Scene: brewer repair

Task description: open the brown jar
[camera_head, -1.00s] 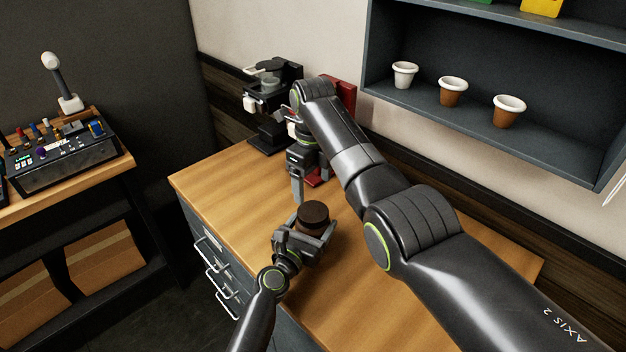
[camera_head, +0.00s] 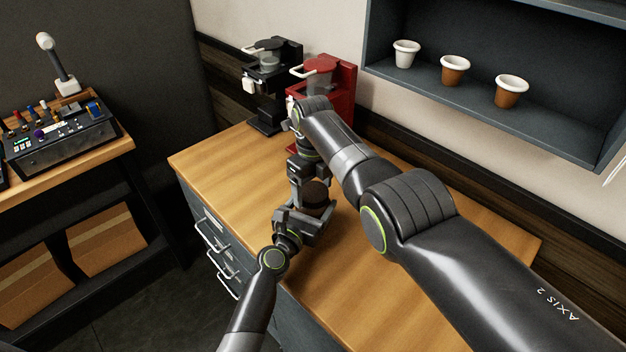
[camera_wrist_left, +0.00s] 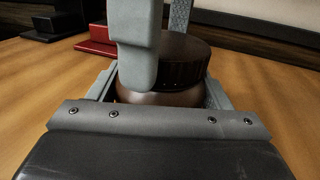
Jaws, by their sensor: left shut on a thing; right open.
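The brown jar (camera_wrist_left: 185,95) stands on the wooden counter with its dark ridged lid (camera_wrist_left: 188,62) on. In the head view the lid (camera_head: 317,194) shows between my two grippers. My left gripper (camera_head: 307,224) is shut around the jar's body from the near side. My right gripper (camera_head: 311,188) points down at the jar from above and is open. In the left wrist view one right finger hangs in front of the lid and the other shows behind it. Whether either finger touches the lid cannot be told.
A black brewer (camera_head: 270,85) and a red brewer (camera_head: 338,88) stand at the back of the counter (camera_head: 225,165). A wall shelf (camera_head: 440,100) holds three cups. A side table on the left carries a control box (camera_head: 65,145). The counter's front left is clear.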

